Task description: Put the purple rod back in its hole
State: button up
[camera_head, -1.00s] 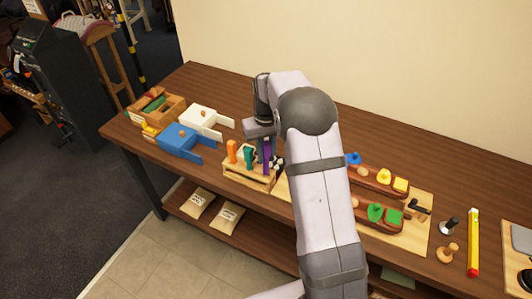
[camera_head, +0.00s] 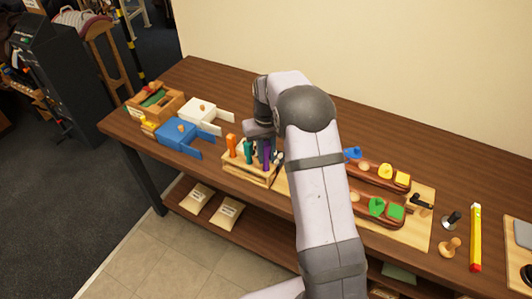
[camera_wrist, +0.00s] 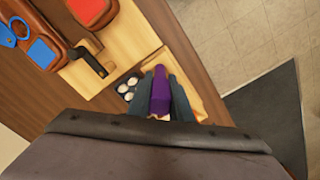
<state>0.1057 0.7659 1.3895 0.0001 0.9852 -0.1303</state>
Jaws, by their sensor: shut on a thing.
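The purple rod (camera_head: 266,157) is between the fingers of my gripper (camera_head: 262,152) at the right end of the wooden rack (camera_head: 248,174). In the wrist view, my gripper (camera_wrist: 161,90) is shut on the purple rod (camera_wrist: 160,92), with one dark finger on each side. An orange rod (camera_head: 231,146) and a teal rod (camera_head: 248,152) stand upright in the rack to the left. The rod's lower end and its hole are hidden, so I cannot tell whether the rod is inside the hole.
A blue box (camera_head: 180,134) and a white box (camera_head: 203,112) stand left of the rack. A board (camera_head: 418,232) with dark trays holding coloured pieces lies to the right. A dark holder with pale round spots (camera_wrist: 127,87) is close beside the rod.

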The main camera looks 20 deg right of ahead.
aim_at(266, 144)
jog(key=shift+f+b, duration=0.55)
jog(key=shift+f, duration=0.65)
jog(key=o, duration=0.9)
jog(key=shift+o, duration=0.2)
jog(key=shift+r+b, duration=1.25)
jog(key=shift+r, duration=2.45)
